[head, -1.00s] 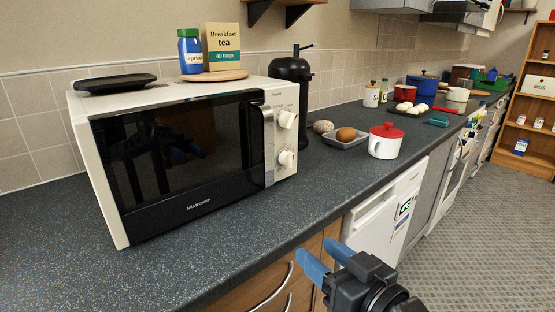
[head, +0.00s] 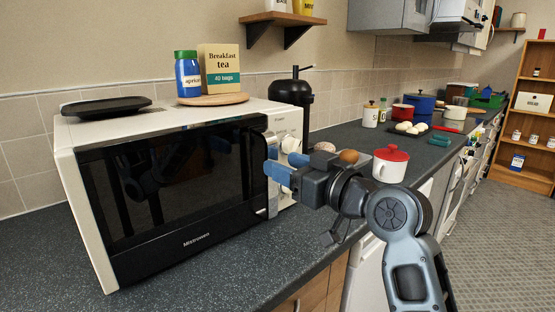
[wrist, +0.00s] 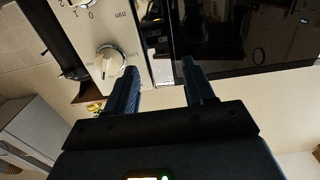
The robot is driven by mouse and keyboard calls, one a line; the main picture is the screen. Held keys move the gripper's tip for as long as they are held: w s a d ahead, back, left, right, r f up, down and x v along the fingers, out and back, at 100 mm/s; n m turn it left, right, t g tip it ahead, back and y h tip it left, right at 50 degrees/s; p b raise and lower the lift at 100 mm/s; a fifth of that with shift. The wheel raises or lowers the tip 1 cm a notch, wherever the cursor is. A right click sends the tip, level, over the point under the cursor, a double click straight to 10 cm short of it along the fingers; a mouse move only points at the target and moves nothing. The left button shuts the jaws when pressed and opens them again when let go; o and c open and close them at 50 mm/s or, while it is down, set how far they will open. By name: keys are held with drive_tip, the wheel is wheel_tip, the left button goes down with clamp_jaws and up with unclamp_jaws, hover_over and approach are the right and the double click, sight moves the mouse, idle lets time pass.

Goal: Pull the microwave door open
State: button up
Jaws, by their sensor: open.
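The white microwave (head: 76,205) stands on the dark counter at the left of the head view. Its black glass door (head: 165,190) looks shut. The upright silver handle (head: 272,204) is on the door's right edge, partly hidden by my gripper. My gripper (head: 268,157) is open, with its blue fingers pointing left at the handle's upper part. In the wrist view, my gripper's fingers (wrist: 160,75) are apart, near the white control panel (wrist: 120,40) and the dark door. Whether they touch the handle is hard to tell.
Two control knobs (head: 290,143) sit just right of the handle. A wooden board (head: 213,99) with a blue jar and tea box is on top of the microwave, beside a black dish (head: 106,106). A red-lidded white pot (head: 390,165) stands to the right. Counter in front is clear.

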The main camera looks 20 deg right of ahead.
drive_tip(key=shift+x, duration=1.55)
clamp_jaws()
